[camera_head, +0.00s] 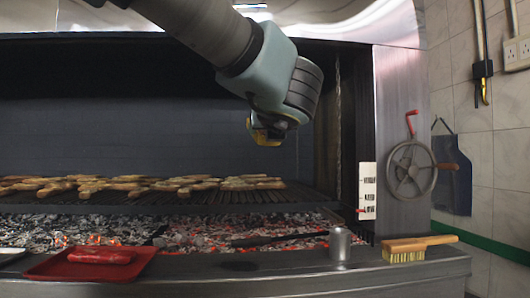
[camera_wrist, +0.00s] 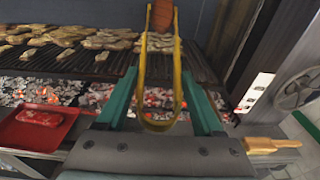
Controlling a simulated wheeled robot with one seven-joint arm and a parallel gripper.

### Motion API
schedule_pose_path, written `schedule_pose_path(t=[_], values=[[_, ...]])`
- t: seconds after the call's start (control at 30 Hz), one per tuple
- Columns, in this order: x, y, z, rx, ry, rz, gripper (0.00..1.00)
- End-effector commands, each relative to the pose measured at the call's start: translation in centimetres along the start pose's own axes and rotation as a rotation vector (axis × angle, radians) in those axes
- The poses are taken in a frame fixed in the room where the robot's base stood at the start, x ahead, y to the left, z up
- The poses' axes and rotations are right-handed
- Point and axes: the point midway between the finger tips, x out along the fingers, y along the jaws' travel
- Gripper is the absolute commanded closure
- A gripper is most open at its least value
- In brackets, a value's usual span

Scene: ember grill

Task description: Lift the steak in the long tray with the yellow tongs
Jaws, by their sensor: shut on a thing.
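My gripper (camera_wrist: 158,78) is shut on the yellow tongs (camera_wrist: 179,85), with one teal finger on each side of them. The tongs' rounded bend is near my gripper, and their arms point away over the grill. A reddish-brown piece (camera_wrist: 162,14) shows between the tongs' far ends at the top edge of the wrist view. I cannot tell if it is pinched or lies beyond them. In the head view my gripper (camera_head: 268,132) hangs above the grate, with a bit of yellow showing. A red tray (camera_head: 50,272) on the front ledge holds a red piece of meat (camera_head: 102,256).
Several pale brown pieces (camera_head: 130,184) lie on the grill grate (camera_head: 200,200) above glowing coals (camera_head: 200,233). A metal cup (camera_head: 340,243) and a wooden brush (camera_head: 415,246) stand on the front ledge at right. A handwheel (camera_head: 410,170) is on the right side.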

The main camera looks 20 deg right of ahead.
Motion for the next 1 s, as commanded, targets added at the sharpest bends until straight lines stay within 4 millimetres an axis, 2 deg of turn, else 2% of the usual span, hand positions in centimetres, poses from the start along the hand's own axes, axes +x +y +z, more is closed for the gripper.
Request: schedule_pose_path(t=[0.03,0.5,0.67,1.0], values=[[0.1,-0.1,-0.6,-0.002,-0.020,0.000,1.00],[-0.1,-0.3,0.4,-0.002,-0.049,-0.002,1.00],[-0.1,-0.3,1.1,0.000,0.004,-0.001,1.00],[-0.1,-0.3,1.0,0.003,0.150,0.001,1.00]])
